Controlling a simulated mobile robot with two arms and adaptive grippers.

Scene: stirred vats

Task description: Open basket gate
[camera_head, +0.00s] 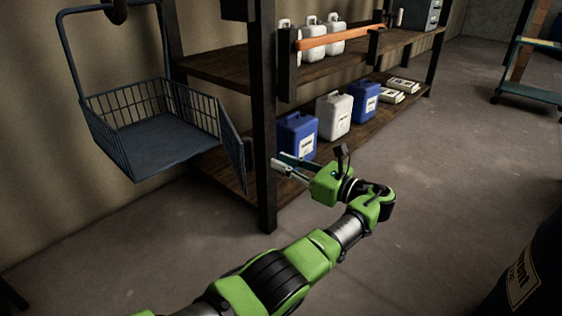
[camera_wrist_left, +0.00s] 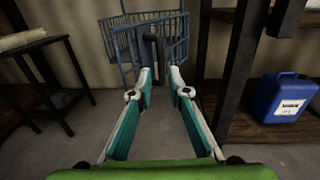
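The blue wire basket (camera_head: 155,145) hangs from a frame at the left of the head view. Its gate panel (camera_head: 232,150) angles out from the right front corner, seen nearly edge-on. The basket side facing me shows no wall, so the gate looks swung open. My left gripper (camera_head: 279,166) is to the right of the gate, apart from it. In the left wrist view, its fingers (camera_wrist_left: 160,78) are spread and empty, with the basket (camera_wrist_left: 130,38) beyond them. A dark curved bar (camera_wrist_left: 154,46) shows between the fingertips and the basket. My right gripper is out of view.
A wooden shelf rack with a dark post (camera_head: 263,120) stands close beside my left gripper. It holds blue jugs (camera_head: 297,135), white jugs (camera_head: 334,115) and an orange bar (camera_head: 340,37). A dark side table (camera_wrist_left: 45,75) is left in the wrist view.

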